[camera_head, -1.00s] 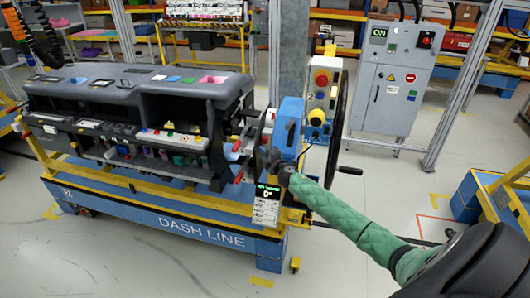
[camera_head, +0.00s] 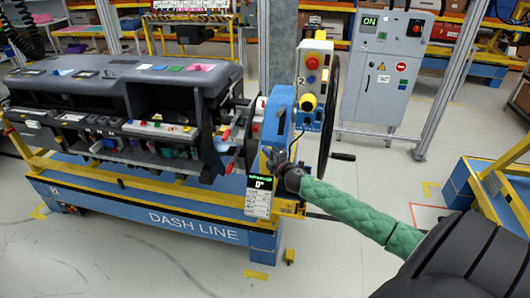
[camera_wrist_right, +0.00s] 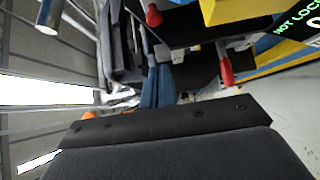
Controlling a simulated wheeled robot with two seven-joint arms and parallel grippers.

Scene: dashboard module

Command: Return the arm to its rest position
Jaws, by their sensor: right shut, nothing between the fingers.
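My right arm in its green sleeve (camera_head: 345,208) comes in from the lower right of the head view. My right gripper (camera_head: 277,160) is small and dark there, in front of the blue upright (camera_head: 277,118) at the right end of the dashboard stand. It is shut and empty; I cannot tell whether it touches the upright. The right wrist view shows the dark gripper body (camera_wrist_right: 170,125) across the bottom, with red knobs (camera_wrist_right: 225,68) and part of a green-lettered display (camera_wrist_right: 298,20) beyond. My left gripper is in neither view.
The dark dashboard module (camera_head: 120,85) rests on the blue and yellow stand (camera_head: 150,215). A button box (camera_head: 313,85), a large dark wheel (camera_head: 329,115) and its crank handle (camera_head: 343,157) stand close beside my right arm. A grey cabinet (camera_head: 382,75) is behind.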

